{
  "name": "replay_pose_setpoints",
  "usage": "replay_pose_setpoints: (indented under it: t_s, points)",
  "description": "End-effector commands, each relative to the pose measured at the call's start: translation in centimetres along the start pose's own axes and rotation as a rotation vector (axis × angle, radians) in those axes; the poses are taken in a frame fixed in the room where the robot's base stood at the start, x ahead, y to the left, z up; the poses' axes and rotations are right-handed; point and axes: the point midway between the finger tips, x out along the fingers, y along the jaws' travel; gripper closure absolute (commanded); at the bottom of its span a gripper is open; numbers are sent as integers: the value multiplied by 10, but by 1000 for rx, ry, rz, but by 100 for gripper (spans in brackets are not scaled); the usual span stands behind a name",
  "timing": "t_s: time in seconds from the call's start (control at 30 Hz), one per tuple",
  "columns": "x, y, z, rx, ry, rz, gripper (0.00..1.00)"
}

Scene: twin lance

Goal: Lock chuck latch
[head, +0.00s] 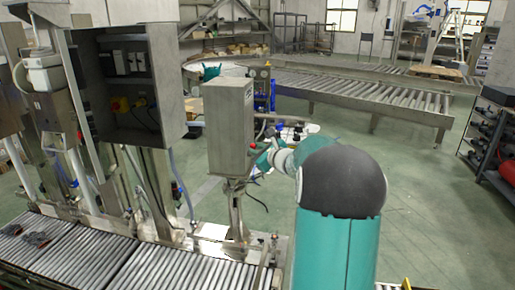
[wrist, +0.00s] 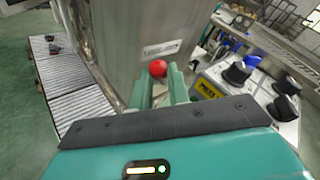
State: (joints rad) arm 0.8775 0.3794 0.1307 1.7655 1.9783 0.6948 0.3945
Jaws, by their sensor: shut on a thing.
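A red ball knob (wrist: 158,68) shows at the tips of my gripper (wrist: 161,82) in the wrist view, right beside a grey metal box. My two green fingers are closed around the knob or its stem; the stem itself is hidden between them. In the head view the red knob (head: 252,146) is a small spot at the right side of the grey box (head: 229,127). My gripper (head: 262,157) reaches it from the right, partly hidden by my arm. I cannot make out a separate chuck or the latch's position.
A pale panel (wrist: 228,76) with black knobs and a yellow label stands right of my gripper in the wrist view. Roller conveyors (head: 190,268) run along the front left, and another roller conveyor (head: 352,92) stands behind. Open green floor (head: 430,215) lies to the right.

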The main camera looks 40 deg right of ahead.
Motion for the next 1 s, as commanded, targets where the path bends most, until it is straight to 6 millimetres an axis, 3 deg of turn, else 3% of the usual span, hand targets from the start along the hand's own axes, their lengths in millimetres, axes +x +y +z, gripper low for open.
replay_pose_setpoints:
  t_s: [0.67,0.7,0.73,1.0]
  points:
    - [-2,2,-1,-39,-31,-23,100]
    - [-2,2,-1,-39,-31,-22,76]
    - [-2,2,-1,-39,-31,-22,73]
    - [-2,2,-1,-39,-30,-22,73]
